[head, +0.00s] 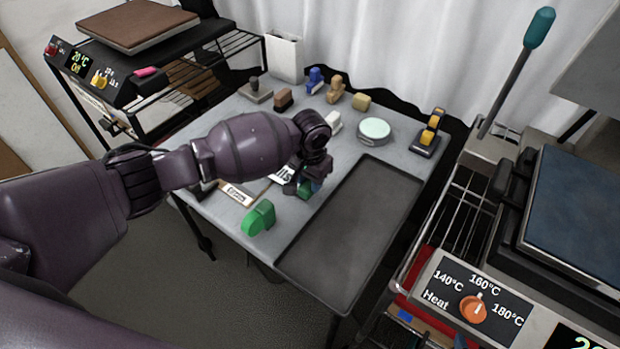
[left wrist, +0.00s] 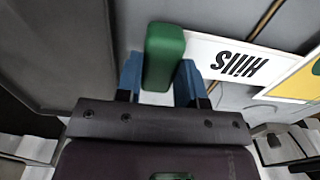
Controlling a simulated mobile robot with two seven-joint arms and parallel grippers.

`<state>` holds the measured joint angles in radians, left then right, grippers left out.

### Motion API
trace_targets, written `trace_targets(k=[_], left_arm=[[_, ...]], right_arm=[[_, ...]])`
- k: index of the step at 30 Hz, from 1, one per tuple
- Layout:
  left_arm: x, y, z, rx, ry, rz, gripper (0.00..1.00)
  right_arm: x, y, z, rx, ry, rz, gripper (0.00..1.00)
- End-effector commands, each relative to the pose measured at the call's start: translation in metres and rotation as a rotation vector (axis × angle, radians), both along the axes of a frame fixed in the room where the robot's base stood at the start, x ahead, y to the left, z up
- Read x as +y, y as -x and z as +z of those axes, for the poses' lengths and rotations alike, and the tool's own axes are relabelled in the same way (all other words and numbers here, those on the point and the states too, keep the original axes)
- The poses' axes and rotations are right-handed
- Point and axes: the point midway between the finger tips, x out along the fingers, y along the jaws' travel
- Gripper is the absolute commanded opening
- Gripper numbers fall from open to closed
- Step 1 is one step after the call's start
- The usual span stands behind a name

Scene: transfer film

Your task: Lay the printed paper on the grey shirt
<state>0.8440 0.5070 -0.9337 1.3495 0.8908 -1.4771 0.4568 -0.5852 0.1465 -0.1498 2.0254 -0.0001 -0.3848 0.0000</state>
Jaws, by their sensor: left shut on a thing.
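The printed paper (head: 283,174) is white with black lettering and lies on the grey table; in the left wrist view (left wrist: 232,62) it reads "Hills". My left gripper (head: 304,188) is over its end, near the dark tray. In the left wrist view, the blue fingers (left wrist: 160,82) are shut on a green block (left wrist: 163,52) at the paper's end. Whether block and paper are joined, or lifted, I cannot tell. My wrist hides part of the paper in the head view. I cannot make out a grey shirt. My right gripper is not in view.
An empty dark tray (head: 360,225) covers the table's right side. Several small blocks and a pale round tin (head: 375,129) stand behind. A heat press (head: 480,300) is at right.

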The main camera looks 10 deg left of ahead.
Motion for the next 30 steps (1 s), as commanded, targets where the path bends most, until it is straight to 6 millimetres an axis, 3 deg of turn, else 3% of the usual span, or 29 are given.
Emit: trace_targets(k=[19, 20, 24, 26, 30], left_arm=[[-0.0002, 0.0001, -0.0109, 0.0, 0.001, 0.0, 0.11], [-0.0001, -0.0001, -0.011, 0.0, 0.001, 0.0, 0.37], [-0.0001, -0.0001, -0.0104, 0.0, 0.0, 0.0, 0.58], [-0.0001, -0.0001, -0.0104, 0.0, 0.0, 0.0, 0.65], [0.0, 0.0, -0.0104, 0.0, 0.0, 0.0, 0.65]], right_arm=[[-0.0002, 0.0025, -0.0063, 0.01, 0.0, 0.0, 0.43], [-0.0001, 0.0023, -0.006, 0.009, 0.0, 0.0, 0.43], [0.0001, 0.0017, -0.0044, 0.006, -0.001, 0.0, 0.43], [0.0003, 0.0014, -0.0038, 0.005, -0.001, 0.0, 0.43], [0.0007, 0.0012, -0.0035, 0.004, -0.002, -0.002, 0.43]])
